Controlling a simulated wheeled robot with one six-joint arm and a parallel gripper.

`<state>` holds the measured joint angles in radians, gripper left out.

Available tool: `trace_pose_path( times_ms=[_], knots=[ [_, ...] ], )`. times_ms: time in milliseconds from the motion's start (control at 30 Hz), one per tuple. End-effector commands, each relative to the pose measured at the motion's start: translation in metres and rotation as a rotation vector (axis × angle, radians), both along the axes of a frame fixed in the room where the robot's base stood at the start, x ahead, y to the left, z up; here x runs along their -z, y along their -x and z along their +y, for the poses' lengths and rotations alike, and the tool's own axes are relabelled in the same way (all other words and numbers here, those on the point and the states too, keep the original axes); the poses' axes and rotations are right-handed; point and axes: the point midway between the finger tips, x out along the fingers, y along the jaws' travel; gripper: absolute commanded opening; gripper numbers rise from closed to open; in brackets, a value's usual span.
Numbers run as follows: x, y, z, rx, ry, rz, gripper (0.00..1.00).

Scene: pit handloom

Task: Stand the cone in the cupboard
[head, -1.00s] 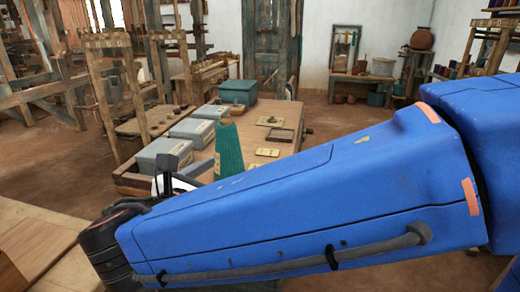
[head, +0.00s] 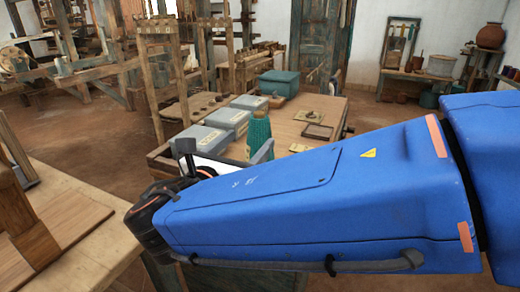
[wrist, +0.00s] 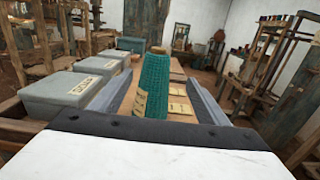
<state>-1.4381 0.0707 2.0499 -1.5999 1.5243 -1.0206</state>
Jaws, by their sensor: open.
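The teal yarn cone (head: 259,135) stands upright near the close end of the wooden worktable. It also shows in the wrist view (wrist: 155,82), with a pale label low on its side. My gripper (head: 225,152) is open, reaching over this end of the table. In the wrist view its two grey fingers (wrist: 160,92) lie one on each side of the cone, with visible gaps. The cone's foot is hidden by my gripper and arm. I cannot tell which thing is the cupboard; a tall weathered teal door (head: 320,48) stands at the back.
Grey lidded boxes (head: 225,119) stand left of the cone, with a teal box (head: 279,84) behind. A small frame (head: 318,131) lies on the table to the right. A pale bench (head: 85,225) with brown boards is at lower left. Open floor lies between bench and loom frames.

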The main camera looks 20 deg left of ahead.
Motion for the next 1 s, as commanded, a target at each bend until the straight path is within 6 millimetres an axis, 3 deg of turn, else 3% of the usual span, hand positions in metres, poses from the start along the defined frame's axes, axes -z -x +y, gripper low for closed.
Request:
trace_pose_path(
  times_ms=[200, 533, 833, 1000],
  knots=[
    [0.000, -0.031, -0.003, 0.003, 0.000, 0.000, 0.69],
    [0.001, -0.047, -0.002, 0.002, 0.000, 0.001, 0.69],
    [0.004, -0.085, 0.000, 0.004, -0.001, 0.001, 0.69],
    [0.004, -0.093, 0.001, 0.000, -0.001, 0.001, 0.69]
  ],
)
